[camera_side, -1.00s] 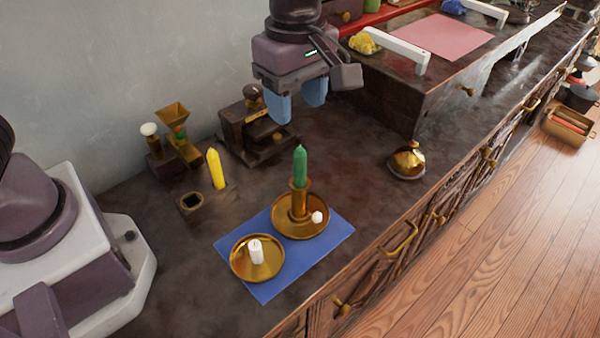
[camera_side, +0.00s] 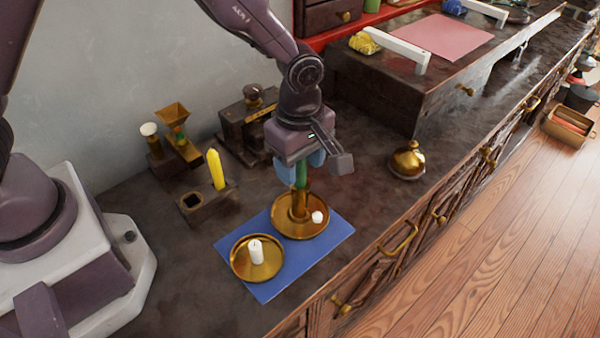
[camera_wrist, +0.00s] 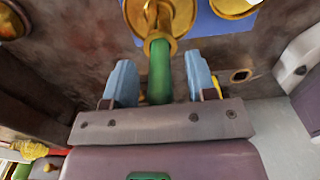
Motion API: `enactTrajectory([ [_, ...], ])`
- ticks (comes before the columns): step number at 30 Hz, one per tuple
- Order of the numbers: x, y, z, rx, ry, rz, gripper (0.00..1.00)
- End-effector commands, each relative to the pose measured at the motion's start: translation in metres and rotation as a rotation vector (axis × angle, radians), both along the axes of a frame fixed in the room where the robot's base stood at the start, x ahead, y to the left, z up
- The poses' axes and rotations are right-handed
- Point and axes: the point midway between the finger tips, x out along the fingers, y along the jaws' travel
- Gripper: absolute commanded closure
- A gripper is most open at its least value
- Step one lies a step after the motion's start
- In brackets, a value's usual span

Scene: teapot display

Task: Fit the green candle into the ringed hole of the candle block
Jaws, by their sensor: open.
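The green candle (camera_side: 301,174) stands upright in a brass candlestick (camera_side: 300,206) with a round dish. My gripper (camera_side: 301,172) has come down over the candle's upper part, and its blue fingers are on either side of it. In the wrist view the green candle (camera_wrist: 160,72) runs between the two open fingers (camera_wrist: 161,88), with a gap on both sides. The candle block (camera_side: 208,201) is a dark block to the left. It has a square ringed hole (camera_side: 192,201), empty, and a yellow candle (camera_side: 216,169) upright at its other end.
A coffee grinder (camera_side: 174,135) and a dark wooden device (camera_side: 243,128) stand behind the block. A brass lidded pot (camera_side: 407,160) is at right.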

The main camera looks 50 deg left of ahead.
Motion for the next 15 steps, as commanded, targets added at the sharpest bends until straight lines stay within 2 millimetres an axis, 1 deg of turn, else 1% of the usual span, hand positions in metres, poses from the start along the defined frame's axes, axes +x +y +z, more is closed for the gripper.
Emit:
enactTrajectory([
  [6,-0.0001,0.0000,-0.0016,0.000,0.000,0.000,0.48],
  [7,-0.0001,0.0000,-0.0015,0.000,0.000,0.000,0.51],
  [13,-0.0001,0.0000,-0.0013,0.000,0.000,0.000,0.97],
  [14,-0.0001,0.0000,-0.0013,0.000,0.000,0.000,1.00],
  [15,-0.0001,0.0000,-0.0013,0.000,0.000,-0.001,1.00],
])
